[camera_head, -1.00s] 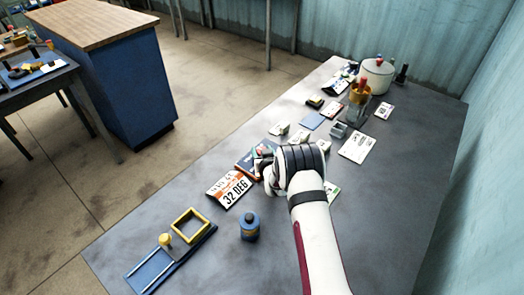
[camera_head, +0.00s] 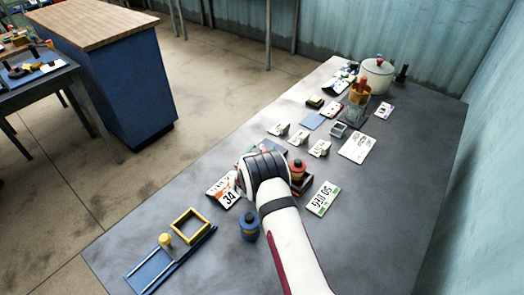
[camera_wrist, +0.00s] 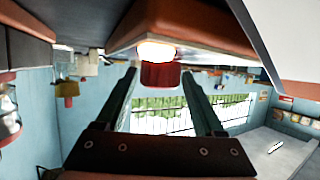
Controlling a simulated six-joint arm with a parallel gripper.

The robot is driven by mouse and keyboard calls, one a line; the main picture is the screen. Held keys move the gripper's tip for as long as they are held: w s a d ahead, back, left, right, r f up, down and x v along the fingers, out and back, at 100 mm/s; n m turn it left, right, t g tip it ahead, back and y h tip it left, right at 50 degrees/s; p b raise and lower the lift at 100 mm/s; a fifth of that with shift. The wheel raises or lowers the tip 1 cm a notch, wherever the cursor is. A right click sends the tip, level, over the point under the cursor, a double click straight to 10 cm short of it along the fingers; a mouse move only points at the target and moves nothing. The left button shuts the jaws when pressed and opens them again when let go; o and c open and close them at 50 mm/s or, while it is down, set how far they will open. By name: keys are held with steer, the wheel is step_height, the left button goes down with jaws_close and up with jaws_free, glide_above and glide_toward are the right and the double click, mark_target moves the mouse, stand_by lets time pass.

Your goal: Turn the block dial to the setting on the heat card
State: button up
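A small dark block with a round red-brown knob (camera_head: 298,167), which may be the block dial, stands on the grey table just right of my gripper (camera_head: 262,168). Its setting marks are too small to read. An orange-edged card (camera_head: 226,191) left of my gripper is partly covered by it; a large "34" or similar number shows. A green-edged card (camera_head: 323,198) lies to the right, its text looking like "50 DEG". In the wrist view my gripper's fingers (camera_wrist: 160,95) are spread apart. A red cylinder (camera_wrist: 160,74) shows between their tips, under an orange-red block (camera_wrist: 195,28). I cannot tell whether they touch.
A blue round container (camera_head: 249,227) and a blue stand with a yellow frame (camera_head: 188,226) are near the table's front left. Small white blocks (camera_head: 299,138), a tool holder (camera_head: 356,106) and a white pot (camera_head: 376,75) stand farther back. The table's right side is clear.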

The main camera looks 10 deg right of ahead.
steer(key=shift+o, duration=0.7)
steer(key=shift+s, duration=0.1)
steer(key=v, duration=0.7)
steer(key=shift+s+a+r, duration=0.1)
steer(key=shift+s+r, duration=0.05)
steer(key=shift+s, duration=0.05)
